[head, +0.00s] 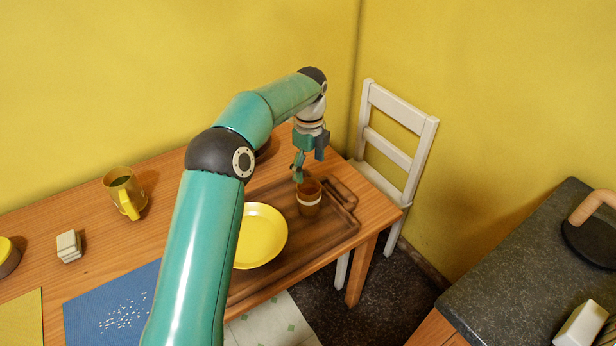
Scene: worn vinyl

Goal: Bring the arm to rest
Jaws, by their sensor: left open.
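My left arm reaches in from the bottom of the head view and bends over the wooden table (80,215). My left gripper (298,178) points down and is open. Its fingertips are at the rim of a brown cup (309,200) with a pale band; I cannot tell whether they touch it. The cup stands upright on a dark wooden tray (335,232). My right gripper is not in view.
A yellow plate (262,237) lies on the tray, partly behind my arm. A yellow mug (124,192), a whitish block (69,246) and a blue mat (95,310) are to the left. A white chair (398,120) and a dark counter (520,260) are to the right.

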